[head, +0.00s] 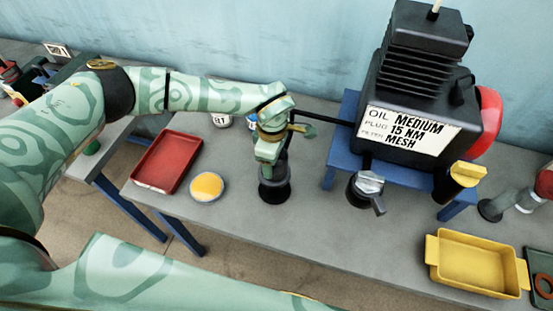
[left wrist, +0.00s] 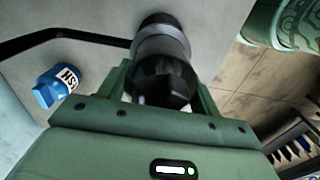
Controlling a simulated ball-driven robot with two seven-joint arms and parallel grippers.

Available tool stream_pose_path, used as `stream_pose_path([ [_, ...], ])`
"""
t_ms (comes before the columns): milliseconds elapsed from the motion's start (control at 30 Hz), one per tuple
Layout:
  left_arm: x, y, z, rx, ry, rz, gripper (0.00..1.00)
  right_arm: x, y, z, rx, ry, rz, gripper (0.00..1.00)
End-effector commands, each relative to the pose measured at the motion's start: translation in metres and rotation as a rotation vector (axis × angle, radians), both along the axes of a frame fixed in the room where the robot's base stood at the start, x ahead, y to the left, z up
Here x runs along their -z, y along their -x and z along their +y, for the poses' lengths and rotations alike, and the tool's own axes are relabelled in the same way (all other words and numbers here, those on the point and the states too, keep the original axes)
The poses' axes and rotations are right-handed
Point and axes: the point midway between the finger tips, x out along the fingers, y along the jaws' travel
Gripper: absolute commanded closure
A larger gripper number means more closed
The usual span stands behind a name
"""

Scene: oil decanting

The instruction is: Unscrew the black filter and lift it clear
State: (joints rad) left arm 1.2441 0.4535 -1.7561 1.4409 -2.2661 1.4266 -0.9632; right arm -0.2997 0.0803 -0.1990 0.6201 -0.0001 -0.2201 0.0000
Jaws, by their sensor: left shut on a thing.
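My left gripper (head: 270,165) points down over the table, left of the machine. In the left wrist view the filter (left wrist: 160,70) lies between the two green fingers of the gripper (left wrist: 163,92). A black pipe (head: 325,122) runs from the machine (head: 400,105) toward the gripper. In the wrist view the pipe seems to end at the filter, but whether they touch is unclear. My right gripper is not in view.
A red tray (head: 168,160) and a bowl of yellow stuff (head: 207,187) stand left of the filter. Cans, one blue (left wrist: 58,86), stand behind it. A yellow tray (head: 475,265) lies at the right. Table in front is clear.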

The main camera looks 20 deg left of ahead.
Motion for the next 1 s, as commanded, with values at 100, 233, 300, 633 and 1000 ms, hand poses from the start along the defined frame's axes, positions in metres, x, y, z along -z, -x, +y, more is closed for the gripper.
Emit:
stream_pose_path([
  [100,-0.004,0.001,0.0,-0.23,0.0,0.0,0.68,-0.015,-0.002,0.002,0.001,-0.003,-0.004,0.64],
  [233,-0.001,0.001,0.0,-0.286,0.001,-0.001,0.68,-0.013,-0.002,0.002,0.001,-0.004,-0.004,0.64],
  [300,-0.001,0.001,0.0,-0.285,0.001,-0.001,0.68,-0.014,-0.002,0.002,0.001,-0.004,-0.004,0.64],
  [633,-0.013,0.001,0.0,-0.284,0.001,0.0,0.68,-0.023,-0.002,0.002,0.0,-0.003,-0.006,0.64],
  [1000,-0.023,0.001,0.0,-0.283,0.001,-0.001,0.68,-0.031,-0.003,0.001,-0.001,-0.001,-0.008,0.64],
])
